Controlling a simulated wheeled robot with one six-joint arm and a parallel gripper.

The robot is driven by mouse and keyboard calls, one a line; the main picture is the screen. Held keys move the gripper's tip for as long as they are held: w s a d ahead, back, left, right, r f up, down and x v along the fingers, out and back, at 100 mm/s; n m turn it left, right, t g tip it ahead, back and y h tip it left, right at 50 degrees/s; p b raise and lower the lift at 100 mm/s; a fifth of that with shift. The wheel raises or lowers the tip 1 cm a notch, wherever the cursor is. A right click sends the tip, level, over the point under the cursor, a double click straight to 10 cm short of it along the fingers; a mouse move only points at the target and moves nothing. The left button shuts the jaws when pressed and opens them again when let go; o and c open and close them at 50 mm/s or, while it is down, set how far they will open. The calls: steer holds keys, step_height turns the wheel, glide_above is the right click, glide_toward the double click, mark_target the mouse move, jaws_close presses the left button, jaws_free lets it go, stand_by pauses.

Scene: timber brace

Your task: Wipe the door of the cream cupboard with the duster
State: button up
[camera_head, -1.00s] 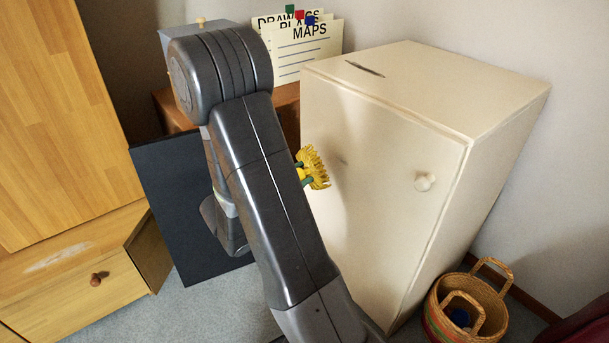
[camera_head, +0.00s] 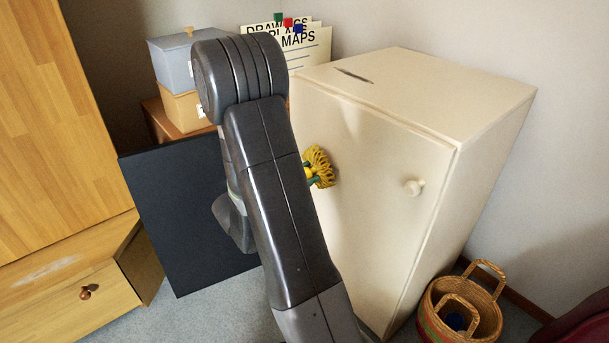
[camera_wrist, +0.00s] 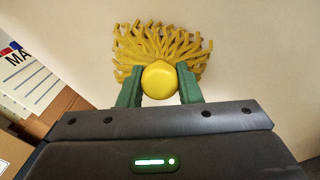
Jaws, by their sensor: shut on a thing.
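My gripper (camera_wrist: 160,88) has green fingers shut on the yellow handle of the duster (camera_wrist: 160,42). The duster's yellow strands spread out against the pale door surface in the wrist view. My arm hides the lower left of the door and most of the gripper.
A wicker basket (camera_head: 462,310) stands on the floor at the cupboard's right. A dark panel (camera_head: 165,200) and a wooden drawer unit (camera_head: 75,285) are at left. Boxes (camera_head: 180,65) and labelled folders (camera_head: 310,50) sit behind my arm.

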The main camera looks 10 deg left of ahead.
mark_target(325, 177)
steer(key=shift+x, duration=1.05)
steer(key=shift+s+d, duration=1.3)
steer(key=shift+d, duration=0.3)
steer(key=shift+w, duration=0.1)
steer(key=shift+w+a, duration=1.3)
steer(key=shift+a, duration=0.25)
steer(key=shift+c, duration=0.3)
steer(key=shift+v, duration=2.95)
